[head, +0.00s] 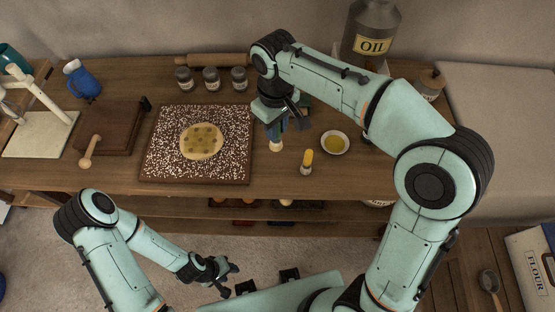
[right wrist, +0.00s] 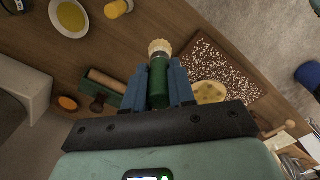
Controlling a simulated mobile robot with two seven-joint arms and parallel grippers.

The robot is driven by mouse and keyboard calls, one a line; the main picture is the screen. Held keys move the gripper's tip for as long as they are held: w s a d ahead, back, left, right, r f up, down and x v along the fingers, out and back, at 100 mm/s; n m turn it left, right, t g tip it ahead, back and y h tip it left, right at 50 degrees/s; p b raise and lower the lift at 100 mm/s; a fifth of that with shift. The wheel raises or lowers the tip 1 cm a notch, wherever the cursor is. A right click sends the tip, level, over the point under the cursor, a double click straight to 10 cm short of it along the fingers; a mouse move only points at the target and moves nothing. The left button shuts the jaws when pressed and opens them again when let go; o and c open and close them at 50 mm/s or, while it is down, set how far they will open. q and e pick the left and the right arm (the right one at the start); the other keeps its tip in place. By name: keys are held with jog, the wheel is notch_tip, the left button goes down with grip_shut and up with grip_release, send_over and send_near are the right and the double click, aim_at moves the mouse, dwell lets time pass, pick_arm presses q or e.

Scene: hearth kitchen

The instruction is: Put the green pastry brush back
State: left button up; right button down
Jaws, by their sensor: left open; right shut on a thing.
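My right gripper (head: 276,128) is shut on the green pastry brush (right wrist: 158,82), seen best in the right wrist view. Its green handle sits between the blue fingers, and its pale bristles (right wrist: 160,47) point away from the gripper. In the head view, the pale bristle end (head: 275,146) shows below the fingers, over the table just right of the speckled board; the handle is mostly hidden. I cannot tell whether the bristles touch the table. My left gripper (head: 222,270) is open and empty, low in front of the table.
The speckled board (head: 160,173) carries a flat round dough (head: 202,140). A dish of yellow oil (head: 335,143) and a small yellow-topped item (head: 307,160) stand to the right. Several jars (head: 211,78) and a rolling pin (head: 215,60) are at the back. A wooden block (head: 110,125) is left.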

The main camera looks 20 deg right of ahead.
pick_arm(q)
jog(key=shift+s+f+b, duration=0.4)
jog(key=shift+s+f, duration=0.05)
jog(key=shift+f, duration=0.2)
jog(key=shift+s+f+b, duration=0.35)
jog(key=shift+s+f, duration=0.1)
jog(key=shift+f, duration=0.15)
pick_arm(e)
notch_tip(320, 180, down, 14)
jog(key=shift+f, duration=0.1)
jog(key=c, duration=1.4)
grip_release()
jog(key=shift+f, duration=0.15)
pick_arm(q)
jog(key=shift+f, duration=0.1)
pick_arm(e)
jog(key=o, duration=0.5)
jog(key=shift+c, duration=0.2)
pick_arm(q)
jog(key=shift+w+r+p, duration=0.35)
jog(key=shift+r+p, duration=0.05)
jog(key=shift+r, duration=0.2)
jog(key=shift+w+r+p, duration=0.35)
jog(key=shift+r+p, duration=0.05)
jog(key=shift+r, duration=0.15)
pick_arm(e)
notch_tip(320, 180, up, 12)
jog(key=shift+r, duration=0.25)
